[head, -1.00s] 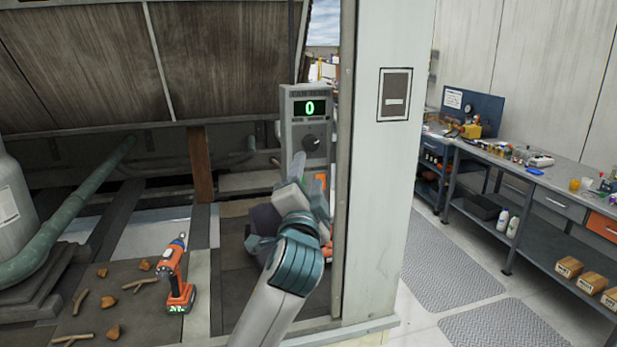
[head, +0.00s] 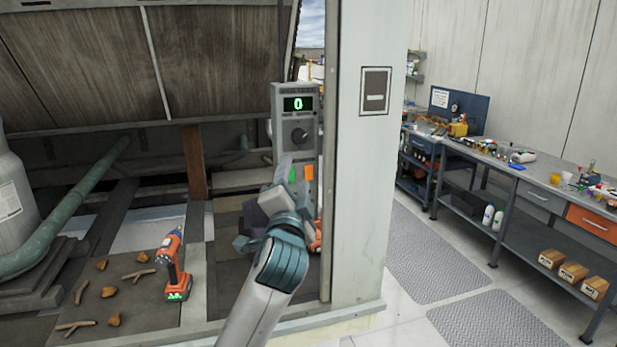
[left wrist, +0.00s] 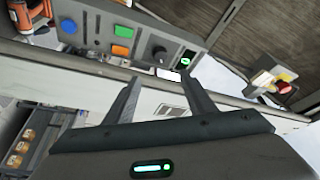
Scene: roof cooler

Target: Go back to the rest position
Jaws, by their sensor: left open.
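My left gripper (head: 288,168) is in front of the grey control box, below its knob. In the left wrist view its two fingers (left wrist: 160,92) stand apart with nothing between them. The control box (head: 296,152) has a green display reading 0 (head: 298,104) and a dark knob (head: 299,136). Green and orange buttons show below the knob, partly behind my gripper. The left wrist view also shows the knob (left wrist: 159,53), a green button (left wrist: 119,51), an orange button (left wrist: 122,31) and a blue button (left wrist: 68,26). My right gripper is not in view.
An orange drill (head: 175,265) stands on the left panel near twigs and brown lumps. A pale post (head: 362,190) stands just right of the control box. A workbench (head: 530,175) with tools and boxes is at the right. The floor before it is clear.

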